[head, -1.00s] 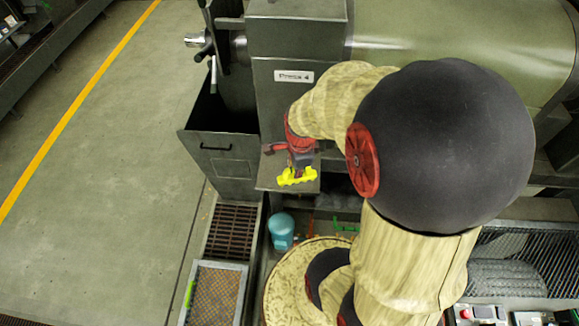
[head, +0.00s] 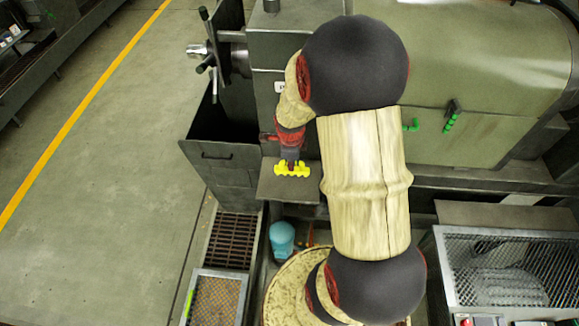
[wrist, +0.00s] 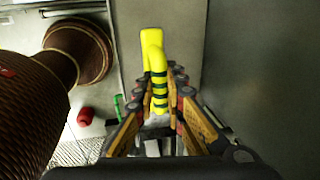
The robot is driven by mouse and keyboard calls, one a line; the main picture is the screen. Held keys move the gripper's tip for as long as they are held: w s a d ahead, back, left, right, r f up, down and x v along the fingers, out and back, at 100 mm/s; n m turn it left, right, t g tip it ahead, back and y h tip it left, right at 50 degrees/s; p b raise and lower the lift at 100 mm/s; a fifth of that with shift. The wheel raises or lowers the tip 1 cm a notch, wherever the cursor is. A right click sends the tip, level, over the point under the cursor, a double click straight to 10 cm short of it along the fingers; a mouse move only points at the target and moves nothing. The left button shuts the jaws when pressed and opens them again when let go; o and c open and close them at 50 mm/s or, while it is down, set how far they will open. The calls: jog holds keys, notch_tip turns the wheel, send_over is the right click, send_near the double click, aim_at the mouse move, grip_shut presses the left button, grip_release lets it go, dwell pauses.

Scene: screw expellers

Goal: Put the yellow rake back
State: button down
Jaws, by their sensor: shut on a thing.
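The yellow rake (head: 293,169) is in my gripper (head: 291,158), low in front of the press and over the grey plate beside the dark bin. In the wrist view, my gripper (wrist: 157,84) is shut with its fingers on either side of the rake's yellow part with dark bands (wrist: 158,85). The yellow part reaches away from the fingers toward the top of that view. The rake's far end is not clear in either view. I cannot tell whether the rake touches the plate.
The dark open bin (head: 215,153) stands left of the gripper. The grey plate (head: 285,190) juts out below it. Green fittings (head: 452,116) sit on the press body (head: 480,70). The left floor is clear.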

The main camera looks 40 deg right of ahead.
jog(key=shift+w+d+f+p, duration=0.2)
jog(key=shift+w+d+f, duration=0.25)
jog(key=shift+f, duration=0.9)
jog(key=shift+w+d+f+p, duration=0.25)
jog(key=shift+w+f, duration=0.4)
jog(key=shift+f, duration=0.7)
jog(key=shift+w+d+f+p, duration=0.1)
jog(key=shift+w+d+f, duration=0.4)
jog(key=shift+f, duration=0.85)
jog(key=shift+a+f, duration=0.1)
jog(key=shift+f, duration=0.1)
jog(key=c, duration=1.8)
grip_release()
jog(key=shift+c, duration=0.2)
jog(key=shift+r, duration=0.1)
